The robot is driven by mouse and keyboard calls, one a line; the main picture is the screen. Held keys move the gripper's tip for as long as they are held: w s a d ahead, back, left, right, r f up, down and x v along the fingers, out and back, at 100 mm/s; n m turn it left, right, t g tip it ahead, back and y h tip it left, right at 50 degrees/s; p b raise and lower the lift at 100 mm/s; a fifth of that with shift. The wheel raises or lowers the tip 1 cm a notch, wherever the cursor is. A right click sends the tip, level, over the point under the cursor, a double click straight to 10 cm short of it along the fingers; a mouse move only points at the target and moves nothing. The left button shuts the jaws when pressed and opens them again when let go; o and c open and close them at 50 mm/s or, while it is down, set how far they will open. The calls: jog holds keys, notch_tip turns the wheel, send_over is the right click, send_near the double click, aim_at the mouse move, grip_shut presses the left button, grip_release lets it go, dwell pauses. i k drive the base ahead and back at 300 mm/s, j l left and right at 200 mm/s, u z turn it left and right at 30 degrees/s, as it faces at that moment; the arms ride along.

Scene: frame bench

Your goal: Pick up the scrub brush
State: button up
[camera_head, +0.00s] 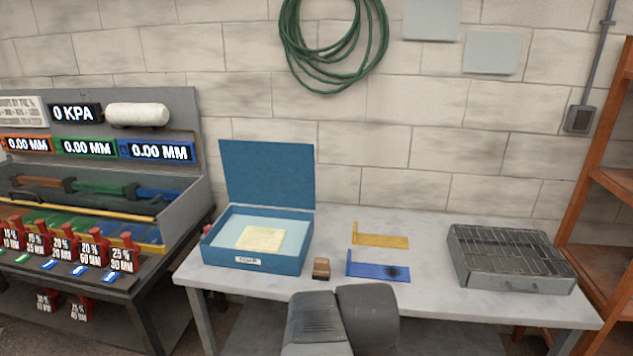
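A small block with a tan wooden top and a darker lower part, which looks like the scrub brush (321,268), sits on the grey bench (400,296). It stands just right of the blue box's front corner and left of a blue L-shaped piece, apart from both. Grey links of my arm rise from the bottom edge in front of the bench, below and right of the brush. My gripper itself does not show, so I cannot see its fingers or whether it holds anything.
An open blue box (256,258) with a yellow cloth (261,238) stands left. The blue L-shaped piece (377,270) has a dark smudge; a yellow one (381,241) lies behind. A grey slotted tray (512,281) is right. Bare bench lies between these and the tray.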

aim_at(322, 270)
jog(key=i+l+u, duration=0.25)
jog(key=i+u, duration=0.15)
jog(key=i+l+u, duration=0.45)
